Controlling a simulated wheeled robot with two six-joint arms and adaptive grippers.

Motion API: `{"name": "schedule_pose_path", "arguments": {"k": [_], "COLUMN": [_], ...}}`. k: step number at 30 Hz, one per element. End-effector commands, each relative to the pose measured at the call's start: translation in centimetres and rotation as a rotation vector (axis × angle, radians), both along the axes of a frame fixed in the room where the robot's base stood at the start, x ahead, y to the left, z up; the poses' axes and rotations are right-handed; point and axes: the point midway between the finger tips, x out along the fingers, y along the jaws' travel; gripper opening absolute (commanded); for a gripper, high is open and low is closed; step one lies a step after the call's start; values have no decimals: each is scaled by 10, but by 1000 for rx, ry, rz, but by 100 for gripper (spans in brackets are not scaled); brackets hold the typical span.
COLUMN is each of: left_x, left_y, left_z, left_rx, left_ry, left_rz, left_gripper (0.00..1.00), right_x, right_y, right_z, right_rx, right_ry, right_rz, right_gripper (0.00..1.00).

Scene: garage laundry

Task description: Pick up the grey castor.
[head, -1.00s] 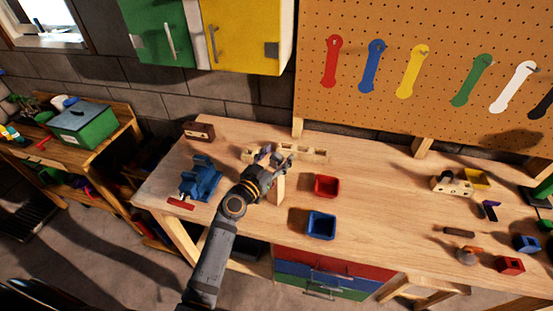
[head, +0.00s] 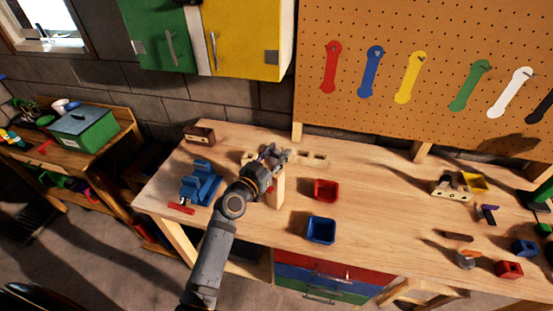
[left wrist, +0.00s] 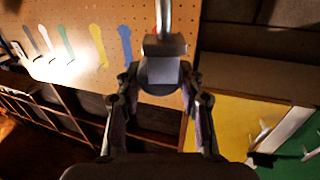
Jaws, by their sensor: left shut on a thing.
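The grey castor (left wrist: 163,72) is between the two fingers of my left gripper (left wrist: 158,82) in the left wrist view. It shows a blocky grey body and a lighter metal stem that runs out of the top edge. In the head view my left gripper (head: 274,156) is over the left half of the workbench, above an upright pale wooden block (head: 279,190). The castor is small there and partly hidden by the fingers. My left gripper is shut on it. My right gripper is not in view.
A pale wooden holder with holes (head: 316,157) lies behind the gripper. A blue vise (head: 200,184) stands to the left. A red bin (head: 326,190) and a blue bin (head: 321,230) stand to the right. The bench middle further right (head: 385,205) is clear.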

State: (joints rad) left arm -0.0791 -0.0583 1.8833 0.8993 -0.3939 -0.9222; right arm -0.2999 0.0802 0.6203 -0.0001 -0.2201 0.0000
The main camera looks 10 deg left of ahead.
Motion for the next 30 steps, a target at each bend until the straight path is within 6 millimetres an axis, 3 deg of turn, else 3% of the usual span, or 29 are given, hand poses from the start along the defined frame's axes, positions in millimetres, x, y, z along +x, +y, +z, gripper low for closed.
{"name": "schedule_pose_path", "arguments": {"k": [1, 9, 15, 21, 30], "left_x": [0, 0, 0, 0, 1], "left_y": [0, 0, 0, 0, 1], "left_z": [16, 88, 130, 146, 143], "left_rx": [0, 0, -1, -2, -1], "left_ry": [-6, -10, -6, -2, -1], "left_rz": [0, 1, 2, 2, 4], "left_gripper": [4, 4, 4, 4, 4], "right_x": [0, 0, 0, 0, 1], "right_y": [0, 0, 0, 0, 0], "right_z": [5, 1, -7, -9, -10], "right_rx": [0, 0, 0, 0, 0], "right_ry": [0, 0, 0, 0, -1], "right_rz": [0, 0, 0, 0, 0], "right_gripper": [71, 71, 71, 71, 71]}}
